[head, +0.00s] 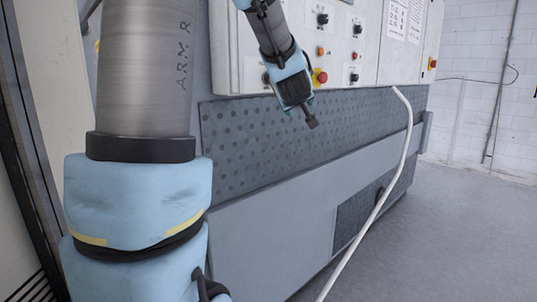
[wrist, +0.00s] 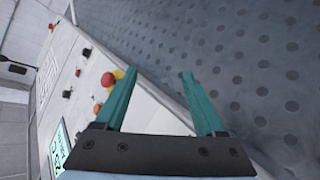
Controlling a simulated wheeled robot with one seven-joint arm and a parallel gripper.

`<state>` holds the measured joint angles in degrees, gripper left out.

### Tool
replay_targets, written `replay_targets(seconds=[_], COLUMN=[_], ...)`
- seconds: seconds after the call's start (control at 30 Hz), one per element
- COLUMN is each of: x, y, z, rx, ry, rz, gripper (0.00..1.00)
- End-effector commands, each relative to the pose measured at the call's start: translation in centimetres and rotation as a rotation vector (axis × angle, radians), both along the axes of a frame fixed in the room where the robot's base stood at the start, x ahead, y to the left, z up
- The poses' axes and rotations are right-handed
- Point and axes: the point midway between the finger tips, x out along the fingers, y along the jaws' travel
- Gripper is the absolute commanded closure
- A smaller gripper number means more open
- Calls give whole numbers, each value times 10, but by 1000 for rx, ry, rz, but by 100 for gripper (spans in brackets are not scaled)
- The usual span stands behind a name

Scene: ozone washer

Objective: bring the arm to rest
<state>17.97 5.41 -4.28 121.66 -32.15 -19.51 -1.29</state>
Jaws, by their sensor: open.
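My arm, with pale blue covers and a grey metal link, fills the left of the head view and shows again at the top middle. In the wrist view my gripper (wrist: 157,82) has two teal fingers spread apart with nothing between them. The gripper is in front of the machine's control panel (head: 345,45), close to its lower edge and the dotted grey panel (head: 255,145) below. In the head view the fingers themselves are hard to make out.
The control panel carries dark knobs, a red-and-yellow emergency button (head: 320,76) and a second such button (head: 432,64) farther right. A white hose (head: 385,190) hangs down to the floor. The grey floor (head: 450,230) at right is clear, with a white brick wall (head: 475,95) behind.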

Motion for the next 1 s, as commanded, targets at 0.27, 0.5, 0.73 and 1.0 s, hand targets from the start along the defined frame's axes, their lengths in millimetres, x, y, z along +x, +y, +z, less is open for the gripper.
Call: replay_targets(seconds=[0.27, 0.5, 0.73, 1.0], x=[-115, -224, -265, -265], y=[76, 134, 153, 153], z=[-151, -216, -230, -230], rx=[287, 435, 479, 479], ry=[510, 868, 993, 995], rz=[-181, -285, -318, -319], gripper=[28, 28, 28, 28])
